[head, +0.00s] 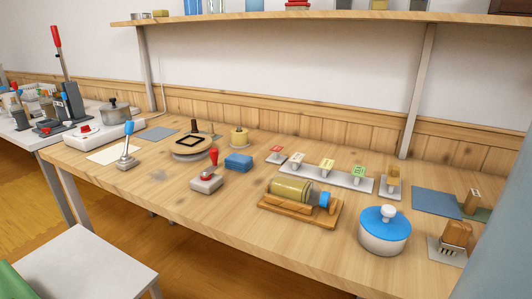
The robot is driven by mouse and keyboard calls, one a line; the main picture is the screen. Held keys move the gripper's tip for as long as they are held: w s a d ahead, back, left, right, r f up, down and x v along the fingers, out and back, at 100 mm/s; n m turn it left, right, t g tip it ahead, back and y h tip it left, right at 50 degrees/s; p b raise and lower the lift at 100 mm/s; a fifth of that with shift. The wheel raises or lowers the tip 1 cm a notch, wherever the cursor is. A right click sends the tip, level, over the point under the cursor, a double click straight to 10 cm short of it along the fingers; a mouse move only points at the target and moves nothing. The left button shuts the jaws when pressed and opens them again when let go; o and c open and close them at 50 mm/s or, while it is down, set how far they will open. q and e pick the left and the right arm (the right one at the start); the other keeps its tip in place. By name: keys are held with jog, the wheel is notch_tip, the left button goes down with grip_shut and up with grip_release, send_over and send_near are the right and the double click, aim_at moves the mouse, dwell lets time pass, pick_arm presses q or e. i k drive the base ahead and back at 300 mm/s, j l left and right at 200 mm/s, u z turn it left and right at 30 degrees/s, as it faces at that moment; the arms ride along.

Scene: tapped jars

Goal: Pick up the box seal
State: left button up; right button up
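No label says which thing is the box seal, so I cannot tell it for certain. Seal-like things stand on the wooden workbench (185,228). A metal piece with a red knob (207,179) stands near the front left of the middle. A blue-topped, slanting handle on a metal foot (127,150) stands further left. Wooden blocks stand at the right: one on a small plate (391,184), one beside a blue mat (472,203), one on a grey plate at the front (457,236). Neither of my grippers is in view.
A jar (293,189) lies on a wooden cradle. Near it are a blue-lidded white pot (372,243), a blue block (238,162) and a rail of colour-topped pieces (327,166). A round stand (188,155) is further back. The bench's front left is clear.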

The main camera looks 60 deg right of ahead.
aim_at(277, 149)
jog(key=j+z, duration=0.1)
jog(key=z, duration=1.6)
